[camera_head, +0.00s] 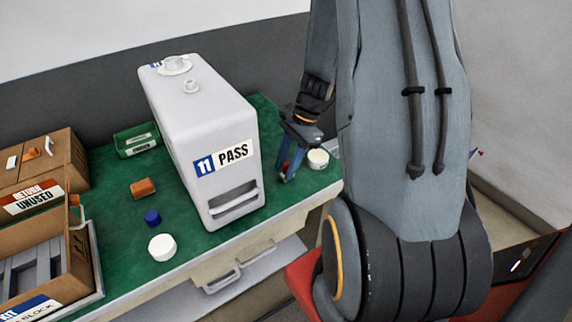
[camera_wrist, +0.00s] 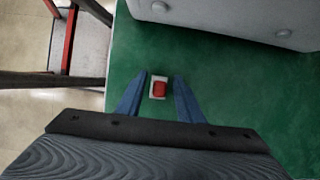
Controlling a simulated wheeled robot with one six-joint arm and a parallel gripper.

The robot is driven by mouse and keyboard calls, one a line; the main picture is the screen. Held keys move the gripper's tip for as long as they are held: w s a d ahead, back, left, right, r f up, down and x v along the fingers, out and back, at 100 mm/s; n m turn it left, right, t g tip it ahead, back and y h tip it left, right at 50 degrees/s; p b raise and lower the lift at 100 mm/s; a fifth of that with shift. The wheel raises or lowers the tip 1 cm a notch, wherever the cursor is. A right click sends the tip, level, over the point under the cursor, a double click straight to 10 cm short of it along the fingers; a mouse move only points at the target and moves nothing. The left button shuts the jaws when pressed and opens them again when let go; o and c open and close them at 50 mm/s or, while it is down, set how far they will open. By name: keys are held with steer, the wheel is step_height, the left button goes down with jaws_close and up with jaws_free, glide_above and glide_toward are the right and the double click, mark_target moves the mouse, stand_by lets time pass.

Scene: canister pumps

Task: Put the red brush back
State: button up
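A small red block-like thing with a pale, whitish base, which looks like the red brush (camera_wrist: 159,89), is on the green mat in the wrist view. It lies between the tips of my gripper's two blue fingers (camera_wrist: 160,82), with green showing on both sides of it, so the fingers do not appear to touch it. My gripper (camera_head: 288,170) is open and points down over the bench, right of the white canister. In the head view only a bit of red shows at the fingers; the rest is hidden. I cannot tell the exact height of the fingertips.
The large white canister (camera_head: 205,125) marked "11 PASS" stands close left of my gripper. A white round cap (camera_head: 318,158) sits just right of it. An orange block (camera_head: 143,188), blue cap (camera_head: 152,217), white cap (camera_head: 162,247), green bin (camera_head: 137,142) and cardboard boxes (camera_head: 62,150) are further left.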

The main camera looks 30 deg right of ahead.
steer(key=b+v, duration=0.2)
steer(key=v, duration=1)
steer(key=shift+r, duration=0.2)
